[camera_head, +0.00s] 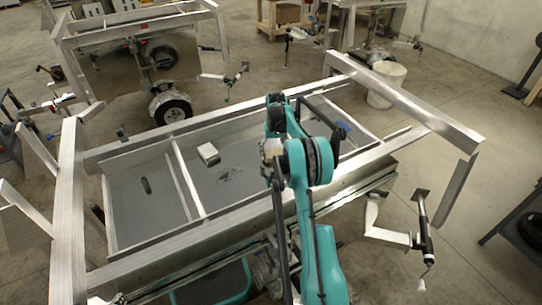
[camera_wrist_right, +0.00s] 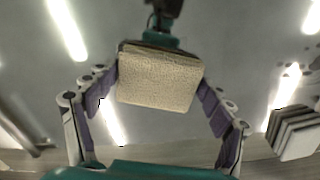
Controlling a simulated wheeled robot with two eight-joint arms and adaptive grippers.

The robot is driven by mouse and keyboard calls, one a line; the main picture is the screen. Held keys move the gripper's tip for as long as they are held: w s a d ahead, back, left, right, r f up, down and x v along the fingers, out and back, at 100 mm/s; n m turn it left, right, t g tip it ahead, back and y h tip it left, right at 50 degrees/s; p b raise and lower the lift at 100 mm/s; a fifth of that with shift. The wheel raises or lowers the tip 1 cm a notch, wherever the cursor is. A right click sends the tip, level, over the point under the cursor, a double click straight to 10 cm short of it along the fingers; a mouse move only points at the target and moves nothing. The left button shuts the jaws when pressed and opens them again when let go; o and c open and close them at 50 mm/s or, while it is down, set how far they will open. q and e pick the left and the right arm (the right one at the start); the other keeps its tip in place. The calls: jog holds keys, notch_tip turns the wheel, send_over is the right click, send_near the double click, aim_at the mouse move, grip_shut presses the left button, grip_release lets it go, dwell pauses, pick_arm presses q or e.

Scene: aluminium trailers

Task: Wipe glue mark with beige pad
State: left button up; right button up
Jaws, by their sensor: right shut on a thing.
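The beige pad (camera_wrist_right: 158,78) is held between the fingers of my right gripper (camera_wrist_right: 158,100) in the right wrist view. In the head view the right gripper (camera_head: 271,150) is above the trailer bed, and a small pale part of the pad (camera_head: 270,146) shows there. A dark, scribbled mark (camera_head: 229,174), which looks like the glue mark, lies on the grey trailer bed (camera_head: 215,190) left of the gripper. The pad appears apart from this mark. My left gripper is not in view.
A metal crossbar (camera_head: 187,178) divides the bed. Raised aluminium frames (camera_head: 68,200) stand at both ends. A white bucket (camera_head: 386,85) stands behind.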

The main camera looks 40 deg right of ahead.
jog(key=shift+s+d, duration=0.15)
jog(key=shift+d, duration=0.9)
jog(key=shift+s+d, duration=0.1)
jog(key=shift+d, duration=0.95)
jog(key=shift+r+p, duration=1.5)
jog(key=shift+r, duration=1.55)
jog(key=shift+r+p, duration=0.85)
jog(key=shift+r, duration=0.7)
jog(key=shift+f, duration=0.1)
